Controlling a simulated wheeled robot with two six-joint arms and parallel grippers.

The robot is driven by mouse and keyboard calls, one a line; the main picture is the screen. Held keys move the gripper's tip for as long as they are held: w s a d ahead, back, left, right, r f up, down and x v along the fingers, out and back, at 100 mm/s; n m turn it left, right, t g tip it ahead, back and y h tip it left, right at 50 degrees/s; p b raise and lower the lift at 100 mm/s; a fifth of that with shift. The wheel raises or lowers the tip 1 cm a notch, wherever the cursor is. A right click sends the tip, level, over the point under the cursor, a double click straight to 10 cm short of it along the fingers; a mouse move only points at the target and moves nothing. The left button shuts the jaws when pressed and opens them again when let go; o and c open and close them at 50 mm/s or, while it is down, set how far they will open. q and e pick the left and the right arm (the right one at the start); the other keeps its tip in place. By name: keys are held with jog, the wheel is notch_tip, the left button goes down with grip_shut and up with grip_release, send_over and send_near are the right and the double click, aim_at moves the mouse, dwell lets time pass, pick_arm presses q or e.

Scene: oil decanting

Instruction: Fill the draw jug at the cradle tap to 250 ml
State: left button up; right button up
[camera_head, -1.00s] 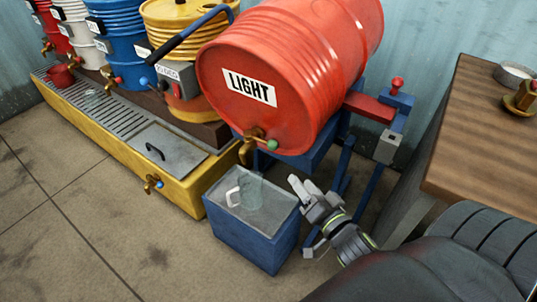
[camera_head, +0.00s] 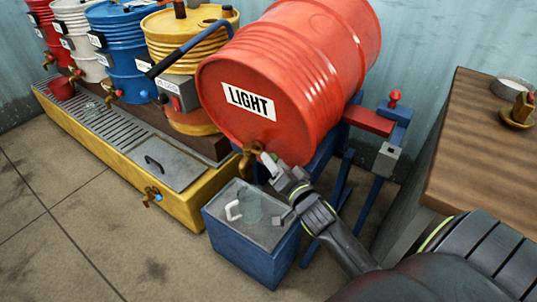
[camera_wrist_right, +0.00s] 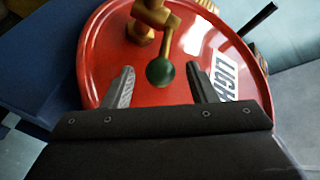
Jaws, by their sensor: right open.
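The red drum labelled LIGHT (camera_head: 290,80) lies on its side in a blue cradle (camera_head: 342,185). Its brass tap (camera_head: 248,156) is at the lower front of the drum face. In the right wrist view the tap (camera_wrist_right: 150,20) has a lever with a green knob (camera_wrist_right: 160,73). My right gripper (camera_wrist_right: 160,88) is open, with the knob between its fingers in that picture; contact is not clear. The clear draw jug (camera_head: 256,209) with a white handle stands on a blue block (camera_head: 250,250) below the tap. My left gripper is not in view.
Several upright drums (camera_head: 118,45) stand behind a yellow drip trough (camera_head: 165,190) on the left. A red jug (camera_head: 62,89) sits on its grating. A wooden table (camera_head: 480,140) with a dish (camera_head: 515,82) is at right. The floor at lower left is clear.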

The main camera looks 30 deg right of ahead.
jog(key=shift+w+d, duration=0.2)
jog(key=shift+w, duration=1.9)
grip_shut()
